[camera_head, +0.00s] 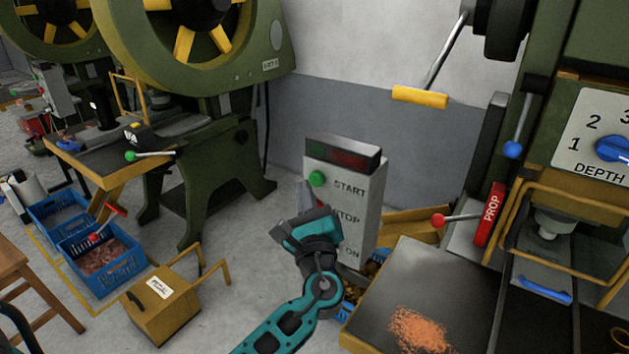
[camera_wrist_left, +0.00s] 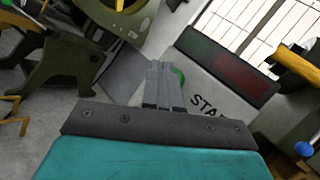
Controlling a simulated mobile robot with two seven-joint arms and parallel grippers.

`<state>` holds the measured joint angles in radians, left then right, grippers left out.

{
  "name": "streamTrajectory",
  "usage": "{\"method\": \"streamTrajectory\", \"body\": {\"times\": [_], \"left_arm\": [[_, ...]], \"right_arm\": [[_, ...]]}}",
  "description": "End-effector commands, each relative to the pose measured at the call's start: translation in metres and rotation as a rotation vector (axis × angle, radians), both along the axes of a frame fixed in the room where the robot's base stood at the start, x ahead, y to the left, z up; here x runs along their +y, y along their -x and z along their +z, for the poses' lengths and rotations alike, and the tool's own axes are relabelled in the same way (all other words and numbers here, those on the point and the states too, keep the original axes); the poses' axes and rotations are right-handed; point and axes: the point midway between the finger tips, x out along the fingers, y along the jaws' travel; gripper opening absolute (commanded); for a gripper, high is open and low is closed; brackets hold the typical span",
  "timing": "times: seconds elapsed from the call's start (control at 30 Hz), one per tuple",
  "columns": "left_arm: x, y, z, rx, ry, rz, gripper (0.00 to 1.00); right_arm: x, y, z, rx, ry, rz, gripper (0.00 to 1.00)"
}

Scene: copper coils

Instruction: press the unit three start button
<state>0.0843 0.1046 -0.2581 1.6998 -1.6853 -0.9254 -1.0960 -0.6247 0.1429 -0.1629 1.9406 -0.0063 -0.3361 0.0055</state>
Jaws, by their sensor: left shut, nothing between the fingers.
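The green start button (camera_head: 317,179) sits on a grey control box (camera_head: 362,205), beside the word START. A dark panel (camera_head: 343,152) with a green and a red section tops the box. My left gripper (camera_head: 304,190) is shut and empty, with its fingertips just below and left of the button in the head view. In the left wrist view the shut fingers (camera_wrist_left: 163,72) partly cover the green button (camera_wrist_left: 179,76). I cannot tell whether they touch it. The fingers and hand hide lower controls on the box. My right gripper is not in view.
A work table (camera_head: 385,296) with copper-coloured bits stands right of the box, beside a green press with a depth dial (camera_head: 612,150). A yellow-handled lever (camera_head: 420,97) hangs above. A yellow pedal box (camera_head: 165,305) and blue crates (camera_head: 126,270) stand on the floor at left.

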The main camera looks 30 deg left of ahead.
Motion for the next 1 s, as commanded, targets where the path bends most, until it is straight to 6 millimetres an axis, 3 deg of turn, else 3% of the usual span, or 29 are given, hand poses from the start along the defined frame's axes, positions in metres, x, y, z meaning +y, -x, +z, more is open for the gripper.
{"method": "streamTrajectory", "body": {"times": [1.0], "left_arm": [[-0.0007,-0.0091,-0.0001,0.000,0.000,0.000,0.00]], "right_arm": [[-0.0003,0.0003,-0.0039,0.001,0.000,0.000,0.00]]}}
